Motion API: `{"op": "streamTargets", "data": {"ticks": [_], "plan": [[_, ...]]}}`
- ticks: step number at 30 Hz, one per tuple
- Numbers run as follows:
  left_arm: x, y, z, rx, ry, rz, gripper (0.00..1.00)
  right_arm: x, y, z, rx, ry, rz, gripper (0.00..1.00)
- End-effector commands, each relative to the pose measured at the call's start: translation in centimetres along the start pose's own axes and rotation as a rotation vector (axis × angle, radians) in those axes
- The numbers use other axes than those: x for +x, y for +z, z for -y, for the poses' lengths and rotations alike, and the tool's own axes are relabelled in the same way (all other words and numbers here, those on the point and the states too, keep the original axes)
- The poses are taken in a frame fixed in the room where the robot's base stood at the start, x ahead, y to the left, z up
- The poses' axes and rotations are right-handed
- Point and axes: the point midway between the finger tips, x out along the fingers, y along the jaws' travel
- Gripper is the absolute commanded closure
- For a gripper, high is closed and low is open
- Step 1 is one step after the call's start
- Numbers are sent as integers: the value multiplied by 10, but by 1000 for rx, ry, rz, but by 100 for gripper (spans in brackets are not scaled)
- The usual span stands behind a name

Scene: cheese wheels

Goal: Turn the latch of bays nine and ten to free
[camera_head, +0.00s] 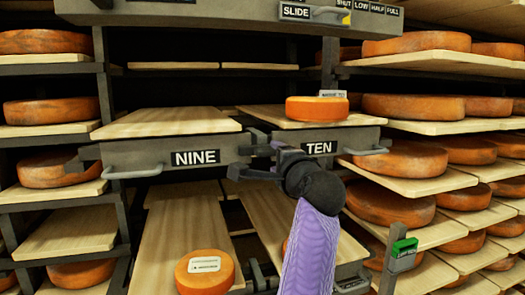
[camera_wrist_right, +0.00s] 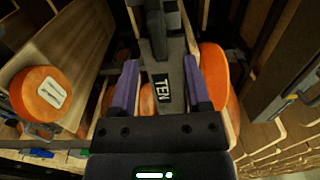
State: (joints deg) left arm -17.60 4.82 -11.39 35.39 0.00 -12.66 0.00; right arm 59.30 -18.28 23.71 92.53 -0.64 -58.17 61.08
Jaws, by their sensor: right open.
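The bay nine front (camera_head: 140,155) and bay ten front (camera_head: 348,137) stand side by side, each labelled. A dark latch (camera_head: 258,137) sits between them, partly hidden by my right gripper (camera_head: 262,160). In the right wrist view my right gripper (camera_wrist_right: 162,88) is open, with purple fingers apart and nothing held. The TEN label (camera_wrist_right: 162,88) shows between the fingers, and a dark upright bar, seemingly the latch (camera_wrist_right: 156,28), lies beyond the fingertips. I cannot tell whether a finger touches it, nor its exact setting. My left gripper is not in view.
An orange cheese wheel (camera_head: 317,109) sits on bay ten's board. Another labelled wheel (camera_head: 205,270) lies on a lower board. Metal handles (camera_head: 133,172) stick out from the fronts. Racks of cheese (camera_head: 400,158) stand on both sides. A SLIDE panel (camera_head: 300,12) hangs above.

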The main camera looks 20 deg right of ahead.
Motion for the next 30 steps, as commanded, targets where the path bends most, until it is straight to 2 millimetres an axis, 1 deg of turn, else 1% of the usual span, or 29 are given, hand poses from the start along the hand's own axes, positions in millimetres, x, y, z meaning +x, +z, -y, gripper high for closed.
{"op": "streamTargets", "data": {"ticks": [1,3,7,9,12,19,20,21,23,24,26,27,28,29,30], "plan": [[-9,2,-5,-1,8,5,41,11,0,4,-3,4,1,38],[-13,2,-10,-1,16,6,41,24,0,3,-3,5,0,38],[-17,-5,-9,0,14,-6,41,40,0,2,-3,3,1,38],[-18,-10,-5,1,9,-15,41,45,0,1,-3,2,-1,38],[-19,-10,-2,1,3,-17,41,49,0,0,-3,2,-1,38],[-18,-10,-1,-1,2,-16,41,50,0,-1,-4,2,-1,38],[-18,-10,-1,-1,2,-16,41,50,0,-1,-4,2,-1,40],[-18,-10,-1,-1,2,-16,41,50,0,-1,-4,2,-1,49],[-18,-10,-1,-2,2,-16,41,50,0,-1,-4,2,-1,62],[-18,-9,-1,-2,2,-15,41,50,0,-1,-4,2,-1,70],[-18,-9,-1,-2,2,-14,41,50,0,-1,-4,2,-1,83],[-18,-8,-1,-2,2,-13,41,50,0,-1,-4,2,-1,91],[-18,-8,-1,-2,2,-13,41,50,0,-1,-4,2,-1,98],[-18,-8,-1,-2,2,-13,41,50,0,-1,-4,2,-1,100],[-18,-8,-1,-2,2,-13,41,50,0,-1,-4,2,-1,100]]}}
